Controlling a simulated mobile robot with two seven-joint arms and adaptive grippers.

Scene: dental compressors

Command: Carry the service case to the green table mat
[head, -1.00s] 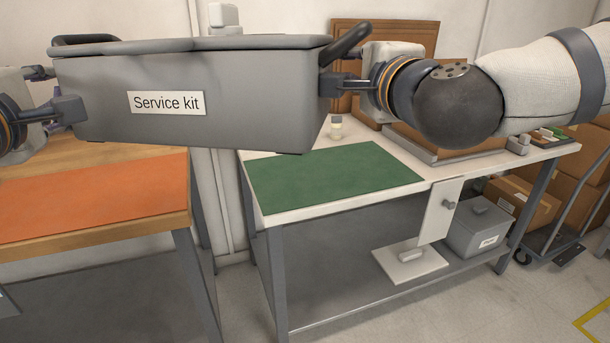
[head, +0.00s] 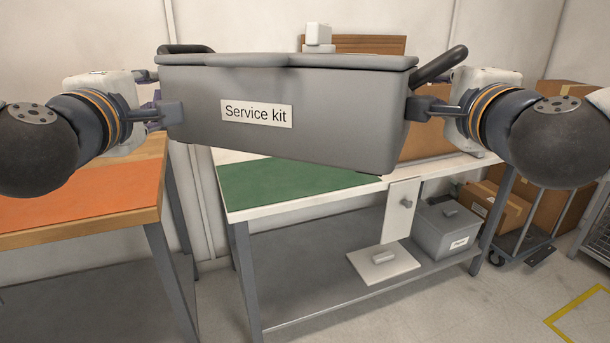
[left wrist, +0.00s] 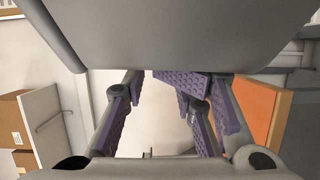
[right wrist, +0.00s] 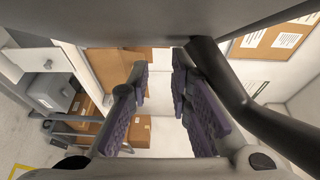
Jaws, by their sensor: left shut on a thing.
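The grey service case (head: 340,115), labelled "Service kit", hangs in the air between my two grippers, tilted slightly down to the right. My left gripper (head: 165,114) is shut at its left end. My right gripper (head: 424,108) is at its right end, just below the raised dark handle (head: 440,66). In the right wrist view its padded fingers (right wrist: 160,95) show a gap, with the case hiding their grip. The green table mat (head: 270,186) lies on the white table beyond and below the case, which hides its far right part.
An orange mat (head: 80,196) lies on the wooden table at left, with a gap between the tables. Under the white table (head: 300,206) are a grey box (head: 447,228) and a white panel piece (head: 383,262). A cart with cartons (head: 520,215) stands at right.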

